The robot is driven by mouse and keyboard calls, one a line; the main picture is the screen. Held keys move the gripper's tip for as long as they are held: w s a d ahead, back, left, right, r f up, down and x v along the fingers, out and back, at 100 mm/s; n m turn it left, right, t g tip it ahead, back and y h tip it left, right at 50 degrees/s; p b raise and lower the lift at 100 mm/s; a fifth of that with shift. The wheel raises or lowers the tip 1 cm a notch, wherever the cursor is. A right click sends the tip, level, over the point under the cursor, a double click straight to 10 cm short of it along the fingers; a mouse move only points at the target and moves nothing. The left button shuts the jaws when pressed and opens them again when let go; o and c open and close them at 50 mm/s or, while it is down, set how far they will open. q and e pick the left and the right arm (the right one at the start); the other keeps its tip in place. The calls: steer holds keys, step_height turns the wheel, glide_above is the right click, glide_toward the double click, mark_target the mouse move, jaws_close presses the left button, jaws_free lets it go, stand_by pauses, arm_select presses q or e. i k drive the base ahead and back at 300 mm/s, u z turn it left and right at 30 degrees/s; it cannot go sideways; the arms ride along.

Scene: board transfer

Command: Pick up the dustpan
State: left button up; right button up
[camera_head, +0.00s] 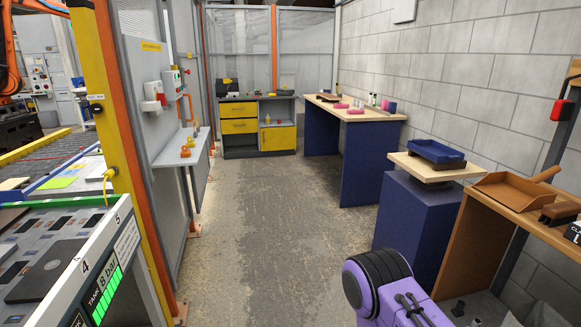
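A brown dustpan (510,191) lies on the wooden top of a bench at the right, with its handle pointing up and to the right. Its open pan faces upward and nothing covers it. A purple and black link of my own arm shows at the bottom, right of the middle, well below and left of the dustpan. Neither of my grippers is in view.
A dark brush-like object (560,211) lies beside the dustpan on the bench (477,215). A blue tray (436,153) sits on a blue pedestal (416,213) to the left. A console (70,260) stands at lower left. The concrete floor (270,220) between is clear.

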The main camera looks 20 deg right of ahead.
mark_target(519, 195)
steer(key=z, duration=0.3)
steer(key=i, duration=1)
steer(key=z, duration=0.65)
